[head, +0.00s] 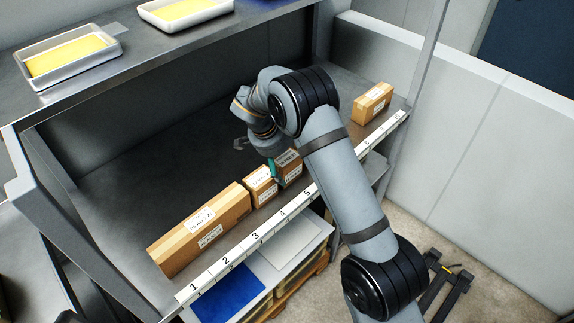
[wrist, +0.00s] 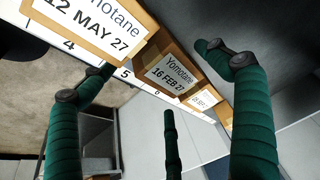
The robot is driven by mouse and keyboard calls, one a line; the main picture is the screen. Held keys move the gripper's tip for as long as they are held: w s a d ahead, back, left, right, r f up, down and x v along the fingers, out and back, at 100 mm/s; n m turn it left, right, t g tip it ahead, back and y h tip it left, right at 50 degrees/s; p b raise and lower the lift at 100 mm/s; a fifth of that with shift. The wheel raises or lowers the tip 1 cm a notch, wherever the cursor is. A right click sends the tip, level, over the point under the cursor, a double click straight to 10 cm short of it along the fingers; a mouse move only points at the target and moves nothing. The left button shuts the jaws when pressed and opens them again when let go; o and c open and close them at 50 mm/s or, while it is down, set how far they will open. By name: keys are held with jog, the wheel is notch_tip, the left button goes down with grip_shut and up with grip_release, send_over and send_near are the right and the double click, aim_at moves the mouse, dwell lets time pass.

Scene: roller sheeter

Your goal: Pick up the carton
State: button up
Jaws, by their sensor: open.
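Several brown cartons with white labels stand along the shelf's front edge. In the head view a carton (head: 262,188) stands beside a longer carton row (head: 200,230), and another carton (head: 291,163) is partly hidden behind my gripper (head: 271,168). In the wrist view my gripper (wrist: 155,58) is open, its green fingers on either side of a carton labelled Yomotane 16 FEB 27 (wrist: 172,73). A carton labelled 12 MAY 27 (wrist: 85,28) is at upper left. I cannot tell whether any finger touches a carton.
A separate carton (head: 372,103) stands at the shelf's right end. A numbered white strip (head: 256,238) runs along the front edge. Trays with yellow contents (head: 66,60) sit on the upper shelf, which overhangs. The dark shelf surface behind the cartons is clear.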

jog(key=shift+p+x, duration=0.6)
jog(key=shift+x, duration=1.2)
jog(key=shift+w, duration=0.15)
jog(key=shift+c, duration=1.2)
jog(key=c, duration=1.1)
jog(key=shift+c, duration=0.2)
